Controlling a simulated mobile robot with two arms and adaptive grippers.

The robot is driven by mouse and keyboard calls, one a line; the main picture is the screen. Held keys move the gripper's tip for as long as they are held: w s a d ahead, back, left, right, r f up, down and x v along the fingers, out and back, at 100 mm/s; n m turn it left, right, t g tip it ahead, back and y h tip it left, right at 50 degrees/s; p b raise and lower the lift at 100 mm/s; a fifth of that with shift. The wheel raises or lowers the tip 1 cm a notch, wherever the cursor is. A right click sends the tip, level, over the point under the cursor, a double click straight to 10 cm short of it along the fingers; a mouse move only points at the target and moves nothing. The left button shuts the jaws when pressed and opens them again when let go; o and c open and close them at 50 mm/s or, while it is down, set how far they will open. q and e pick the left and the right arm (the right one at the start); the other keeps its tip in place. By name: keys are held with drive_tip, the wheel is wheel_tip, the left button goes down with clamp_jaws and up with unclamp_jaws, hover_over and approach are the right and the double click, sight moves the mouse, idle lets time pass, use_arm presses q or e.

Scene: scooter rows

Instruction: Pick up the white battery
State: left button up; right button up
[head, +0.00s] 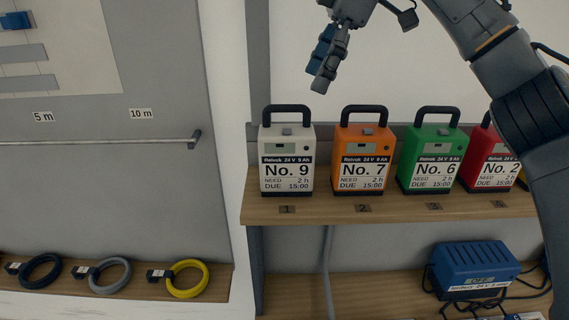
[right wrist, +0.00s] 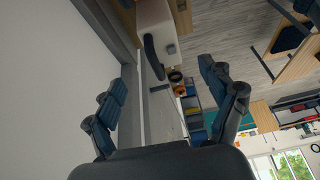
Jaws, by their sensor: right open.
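The white battery (head: 287,152), marked No. 9, stands upright at the left end of the wooden shelf, over slot 1, with its black handle on top. In the right wrist view the white battery (right wrist: 157,17) and its dark handle show beyond the fingers, in the gap between them. My right gripper (head: 322,80) is open and empty. In the head view it hangs above and a little right of the white battery, apart from it. My left gripper is not in view.
Orange (head: 366,145), green (head: 433,145) and red (head: 490,150) batteries stand to the right on the same shelf (head: 330,208). A blue charger (head: 475,268) with cables sits on the lower shelf. A grey post stands behind the white battery. Coiled cables (head: 188,279) lie at lower left.

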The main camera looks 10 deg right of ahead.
sight(289, 129)
drive_tip(key=x, duration=0.4)
drive_tip(key=p+x, duration=0.1)
drive_tip(key=x, duration=0.1)
drive_tip(key=shift+s+a+f, duration=0.25)
drive_tip(key=shift+s+f, duration=0.05)
drive_tip(key=shift+f, duration=0.05)
drive_tip(key=shift+w+a+f, duration=0.1)
drive_tip(key=shift+w+f, duration=0.05)
drive_tip(key=shift+f, duration=0.1)
drive_tip(key=shift+w+a+f+p, duration=0.1)
drive_tip(key=shift+a+f+p, duration=0.05)
drive_tip(key=shift+f+p, duration=0.15)
drive_tip(key=p+x, duration=0.2)
drive_tip(key=x, duration=0.1)
drive_tip(key=shift+a+f, duration=0.1)
drive_tip(key=shift+a, duration=0.05)
drive_tip(key=shift+w+a+f, duration=0.15)
drive_tip(key=shift+a+f, duration=0.05)
drive_tip(key=shift+f, duration=0.4)
drive_tip(key=c, duration=1.7)
drive_tip(key=shift+r, duration=0.2)
clamp_jaws()
